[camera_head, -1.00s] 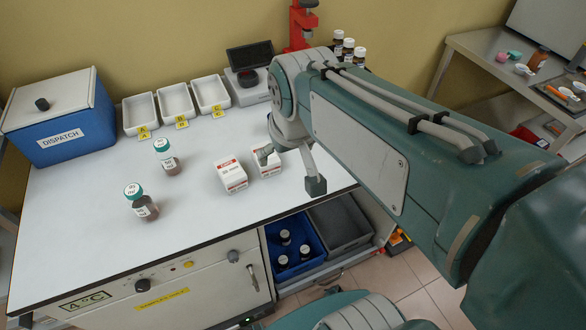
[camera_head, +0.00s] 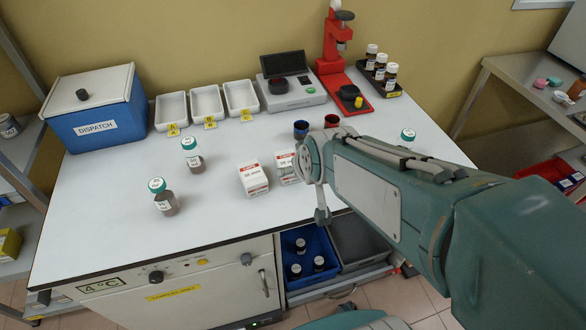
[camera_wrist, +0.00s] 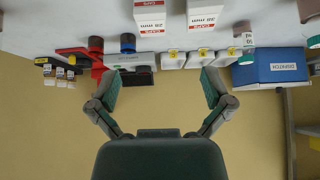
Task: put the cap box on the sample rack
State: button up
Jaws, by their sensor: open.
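Two white cap boxes with red labels stand side by side on the white bench: the left box (camera_head: 253,180) and the right box (camera_head: 287,168). The right box is partly hidden behind my arm. My gripper (camera_head: 322,214) is mostly hidden at the arm's end, beside the right box. In the wrist view, which is upside down, my gripper (camera_wrist: 163,82) is open with nothing between its fingers. Both boxes (camera_wrist: 150,14) show beyond it at the top edge. The sample rack (camera_head: 393,91), a dark tray holding brown bottles, is at the back right.
A red press (camera_head: 333,55) and a grey instrument (camera_head: 292,90) stand left of the rack. Three white trays (camera_head: 207,103) and a blue dispatch box (camera_head: 95,110) line the back. Capped bottles (camera_head: 165,198) stand left of the boxes. A blue cup (camera_head: 301,130) is behind the boxes.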

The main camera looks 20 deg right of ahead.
jog(key=t, duration=0.2)
send_near(288, 162)
jog(key=x, duration=0.4)
jog(key=shift+w+a+f, duration=0.1)
jog(key=shift+a+f, duration=0.1)
jog(key=shift+f, duration=0.2)
jog(key=shift+d+x, duration=0.15)
jog(key=shift+x, duration=1.45)
jog(key=shift+d+x, duration=0.1)
jog(key=shift+x, duration=1.5)
jog(key=shift+w+r, duration=0.1)
jog(key=shift+r, duration=0.05)
jog(key=c, duration=1)
